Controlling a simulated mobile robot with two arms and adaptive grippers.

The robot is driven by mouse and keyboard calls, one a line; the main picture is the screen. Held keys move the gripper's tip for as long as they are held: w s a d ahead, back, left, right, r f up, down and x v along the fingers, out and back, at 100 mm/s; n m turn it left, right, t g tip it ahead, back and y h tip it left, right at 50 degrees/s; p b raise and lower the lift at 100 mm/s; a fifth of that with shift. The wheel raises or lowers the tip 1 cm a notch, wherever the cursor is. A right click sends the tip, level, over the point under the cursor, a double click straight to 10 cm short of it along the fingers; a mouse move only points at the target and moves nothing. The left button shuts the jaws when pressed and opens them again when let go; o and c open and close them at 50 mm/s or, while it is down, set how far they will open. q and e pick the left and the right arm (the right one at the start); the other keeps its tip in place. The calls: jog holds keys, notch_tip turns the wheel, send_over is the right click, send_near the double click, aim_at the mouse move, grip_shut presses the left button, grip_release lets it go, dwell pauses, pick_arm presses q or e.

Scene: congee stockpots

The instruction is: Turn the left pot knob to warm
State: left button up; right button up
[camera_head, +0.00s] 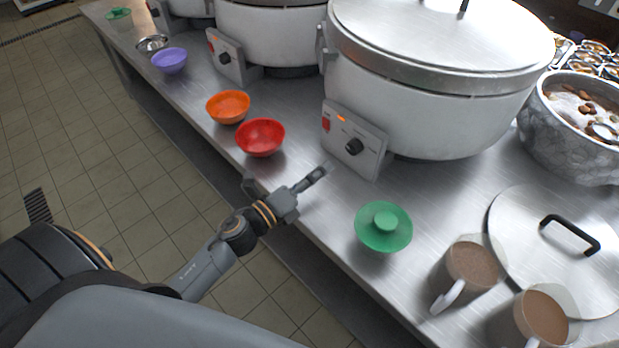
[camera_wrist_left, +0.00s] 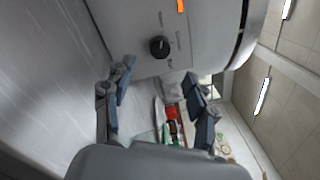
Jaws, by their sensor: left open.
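The nearest large white pot (camera_head: 430,100) has a grey control panel (camera_head: 370,160) on its front with a black knob (camera_head: 354,147), a red switch (camera_head: 326,124) and a lit orange light. The knob also shows in the left wrist view (camera_wrist_left: 159,47), with small markings around it too blurred to read. A second pot (camera_head: 275,30) behind it to the left has its own black knob (camera_head: 224,58). My left gripper (camera_head: 315,178) is open and empty above the counter, short of the nearest panel; its fingers are apart below the knob in the left wrist view (camera_wrist_left: 160,75), not touching it. My right gripper is not in view.
A red bowl (camera_head: 260,138) and an orange bowl (camera_head: 228,107) stand left of the nearest panel. Bare counter (camera_head: 320,215) lies around my gripper.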

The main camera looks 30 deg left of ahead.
pick_arm(q)
jog(key=shift+v, duration=1.3)
jog(key=shift+a, duration=0.1)
